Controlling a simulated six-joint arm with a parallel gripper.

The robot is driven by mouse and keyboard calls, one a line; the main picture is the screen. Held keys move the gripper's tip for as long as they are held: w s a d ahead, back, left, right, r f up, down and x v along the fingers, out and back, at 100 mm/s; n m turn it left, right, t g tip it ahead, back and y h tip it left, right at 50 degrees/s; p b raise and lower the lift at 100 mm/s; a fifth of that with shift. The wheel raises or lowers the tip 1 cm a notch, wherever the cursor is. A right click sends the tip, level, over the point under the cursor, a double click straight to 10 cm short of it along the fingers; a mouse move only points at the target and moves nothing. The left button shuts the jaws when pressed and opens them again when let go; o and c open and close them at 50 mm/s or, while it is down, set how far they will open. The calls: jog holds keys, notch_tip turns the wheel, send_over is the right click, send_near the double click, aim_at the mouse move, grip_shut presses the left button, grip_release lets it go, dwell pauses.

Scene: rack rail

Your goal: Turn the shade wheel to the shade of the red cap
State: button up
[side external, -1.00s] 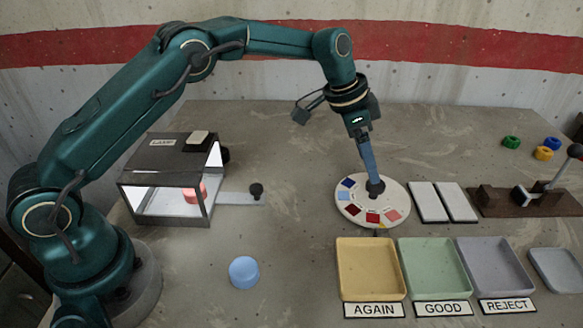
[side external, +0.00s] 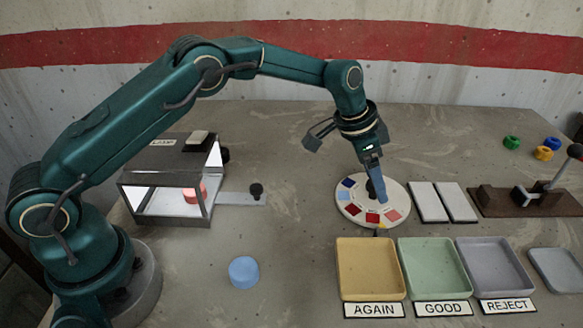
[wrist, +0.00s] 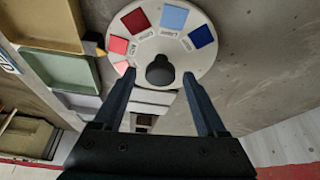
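The shade wheel (side external: 345,217) is a white disc on the table with dark blue, light blue and several red patches. It also shows in the wrist view (wrist: 185,57). Its black knob (wrist: 160,70) stands at the centre. My gripper (wrist: 160,74) is open, with a finger on each side of the knob and gaps visible. In the side view my gripper (side external: 378,196) tilts over the wheel and partly hides the knob. A small dark and yellow pointer (wrist: 93,43) sits at the rim, nearest the middle red patch (wrist: 118,44). The red cap (side external: 195,193) lies inside the lit lamp box.
The lamp box (side external: 160,170) stands at left and a blue cap (side external: 243,271) lies in front of it. The yellow AGAIN tray (side external: 371,291), green GOOD tray and grey REJECT tray stand just in front of the wheel. Two white plates (side external: 428,202) and a lever fixture (side external: 500,201) are at right.

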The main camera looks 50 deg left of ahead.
grip_shut()
dwell(1.2)
